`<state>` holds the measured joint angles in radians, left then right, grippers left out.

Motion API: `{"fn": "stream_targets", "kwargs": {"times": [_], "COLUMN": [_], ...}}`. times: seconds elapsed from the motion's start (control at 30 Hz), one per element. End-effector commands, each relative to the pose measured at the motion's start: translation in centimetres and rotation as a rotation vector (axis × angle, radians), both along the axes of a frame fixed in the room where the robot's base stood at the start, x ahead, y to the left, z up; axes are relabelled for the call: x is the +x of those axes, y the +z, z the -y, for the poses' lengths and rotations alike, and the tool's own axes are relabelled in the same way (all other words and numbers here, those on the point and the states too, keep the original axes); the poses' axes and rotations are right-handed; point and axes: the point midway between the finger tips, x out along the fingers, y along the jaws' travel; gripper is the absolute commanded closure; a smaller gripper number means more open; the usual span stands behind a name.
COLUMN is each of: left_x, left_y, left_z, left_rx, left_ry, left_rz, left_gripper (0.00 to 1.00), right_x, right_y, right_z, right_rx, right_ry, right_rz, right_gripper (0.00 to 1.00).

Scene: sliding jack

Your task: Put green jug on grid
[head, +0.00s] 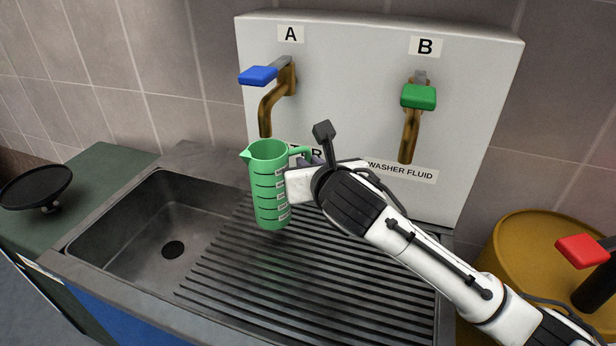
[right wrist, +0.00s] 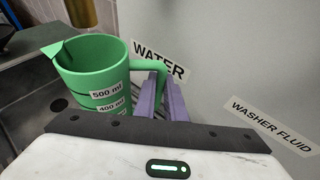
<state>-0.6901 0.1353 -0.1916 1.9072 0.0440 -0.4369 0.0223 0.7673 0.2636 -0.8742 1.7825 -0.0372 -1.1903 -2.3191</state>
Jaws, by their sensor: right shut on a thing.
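The green jug (head: 268,190) is upright in the head view, in front of the white panel and below tap A. My right gripper (head: 308,165) is shut on its handle, to the right of the jug body. In the right wrist view the purple fingers (right wrist: 165,98) close on the handle of the jug (right wrist: 95,80), which has its open top up. The grid (head: 310,270) is the ribbed drain surface right of the sink basin. The jug's bottom shows over its left back part; I cannot tell if it touches. My left gripper is not in view.
The sink basin (head: 165,235) lies left of the grid. Tap A with a blue handle (head: 258,75) hangs close above the jug. Tap B with a green handle (head: 418,97) is to the right. A yellow drum (head: 520,250) stands at the right. The front of the grid is clear.

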Motion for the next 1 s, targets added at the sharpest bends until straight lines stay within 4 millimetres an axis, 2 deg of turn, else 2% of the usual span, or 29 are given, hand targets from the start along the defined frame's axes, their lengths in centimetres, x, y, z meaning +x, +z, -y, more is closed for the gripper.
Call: {"fn": "stream_targets", "kwargs": {"times": [0.13, 0.37, 0.73, 0.77, 0.83, 1.0], "left_x": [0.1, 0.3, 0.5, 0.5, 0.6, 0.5], "left_y": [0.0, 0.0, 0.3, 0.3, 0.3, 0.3], "left_z": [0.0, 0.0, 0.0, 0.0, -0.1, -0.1], "left_rx": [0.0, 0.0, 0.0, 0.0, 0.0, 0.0], "left_ry": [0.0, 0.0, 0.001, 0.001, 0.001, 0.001], "left_rz": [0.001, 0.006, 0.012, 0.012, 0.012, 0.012], "left_gripper": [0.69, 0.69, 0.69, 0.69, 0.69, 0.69], "right_x": [0.4, 0.3, 0.3, 0.3, 0.3, 0.3], "right_y": [-0.6, -3.5, -3.8, -3.8, -3.8, -3.8], "right_z": [-0.1, -0.1, -0.1, -0.1, -0.1, -0.1], "right_rx": [0.0, 0.0, -0.001, -0.001, -0.001, -0.001], "right_ry": [0.001, 0.0, 0.0, 0.0, 0.0, 0.0], "right_rz": [-0.002, -0.001, 0.0, 0.0, 0.0, 0.0], "right_gripper": [1.0, 1.0, 1.0, 0.85, 0.73, 0.71]}}
